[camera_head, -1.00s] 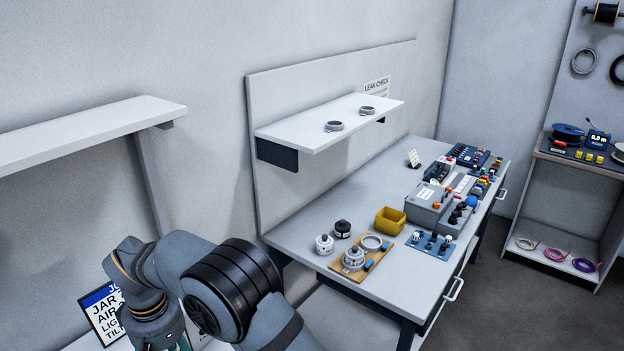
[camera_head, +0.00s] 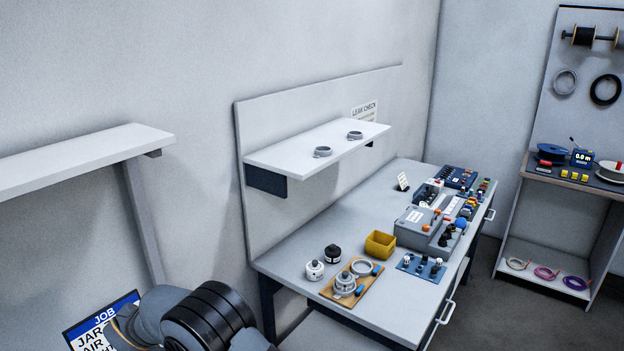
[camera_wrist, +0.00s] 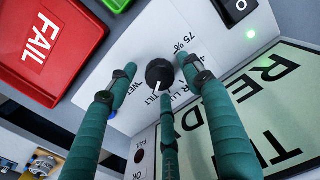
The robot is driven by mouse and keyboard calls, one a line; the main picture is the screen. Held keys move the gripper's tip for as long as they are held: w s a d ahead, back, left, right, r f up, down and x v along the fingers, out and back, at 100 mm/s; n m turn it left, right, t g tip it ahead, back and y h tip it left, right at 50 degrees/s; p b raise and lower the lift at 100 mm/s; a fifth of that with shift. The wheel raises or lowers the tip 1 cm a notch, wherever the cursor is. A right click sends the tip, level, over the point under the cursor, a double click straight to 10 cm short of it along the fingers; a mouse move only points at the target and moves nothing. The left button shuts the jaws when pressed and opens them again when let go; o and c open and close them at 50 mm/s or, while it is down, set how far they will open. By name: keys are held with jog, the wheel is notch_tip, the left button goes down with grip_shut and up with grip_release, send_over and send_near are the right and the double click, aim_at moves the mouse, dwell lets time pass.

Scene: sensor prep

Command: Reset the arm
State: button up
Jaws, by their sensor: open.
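My gripper (camera_wrist: 160,92) shows only in the wrist view. Its green fingers are spread open around a black knob (camera_wrist: 159,73) with a white pointer line. The knob sits on a white panel (camera_wrist: 112,62) with printed marks, among them "75 %" and "TILT". One fingertip is left of the knob, one right and one below it. I cannot tell whether any finger touches it. Nothing is held between them. In the head view, part of my arm (camera_head: 205,318) shows at the lower left and the gripper is out of the picture.
In the wrist view, a red "FAIL" bin (camera_wrist: 50,45) is upper left and a lit "READY" display (camera_wrist: 265,110) is right. In the head view, a bench (camera_head: 395,310) holds a yellow bin (camera_head: 380,245) and instruments. A shelf (camera_head: 80,160) juts out at left.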

notch_tip(320, 180, up, 12)
notch_tip(320, 180, down, 11)
jog(key=shift+d+f, duration=0.1)
jog(key=shift+f+p, duration=0.25)
jog(key=shift+p, duration=0.2)
jog(key=shift+r+n+p, duration=0.1)
jog(key=shift+n+p, duration=0.6)
jog(key=shift+n, duration=0.1)
jog(key=n+p, duration=0.5)
jog(key=shift+r+n, duration=0.1)
jog(key=shift+n, duration=0.2)
jog(key=shift+a+r+n+b, duration=0.15)
jog(key=shift+a+n+b, duration=0.15)
jog(key=shift+b, duration=0.15)
notch_tip(320, 180, up, 9)
jog(key=b, duration=0.2)
jog(key=w+d+r+m+t+p, duration=0.1)
jog(key=w+d+r+m+p, duration=0.1)
jog(key=w+d+m, duration=1.3)
jog(key=shift+d+r+y+p, duration=0.3)
jog(key=shift+d+y, duration=0.1)
jog(key=shift+d, duration=1.2)
jog(key=shift+w+r, duration=0.1)
jog(key=shift+w, duration=0.05)
